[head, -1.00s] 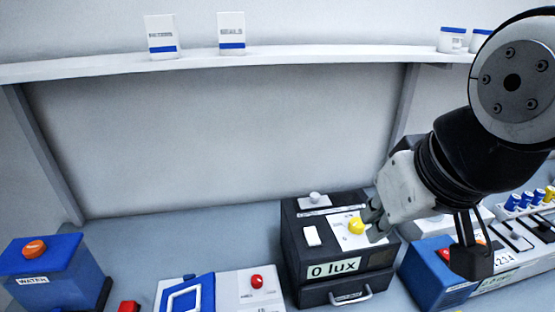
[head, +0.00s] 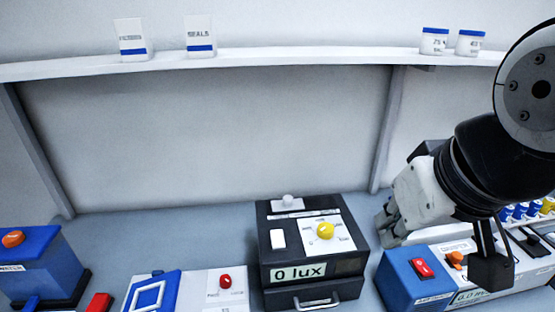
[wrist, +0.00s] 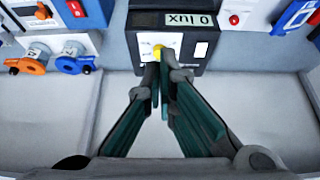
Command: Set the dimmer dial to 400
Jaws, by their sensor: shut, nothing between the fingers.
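The dimmer dial (head: 326,230) is a yellow round knob on a white scale plate on top of a black box (head: 281,254). The box's front display (head: 299,272) reads 0 lux. My gripper (head: 384,226) is just right of the box in the head view, apart from the dial, with its fingers shut and empty. In the wrist view my gripper (wrist: 162,66) points toward the box, and its fingertips partly cover the dial (wrist: 157,49). The scale's numbers are too small to read.
A white switch (head: 278,239) and a grey knob (head: 288,200) share the box top. A blue unit with a red switch (head: 422,267) stands close on the right. A unit with a red button (head: 225,281) stands left. A shelf (head: 260,70) runs above.

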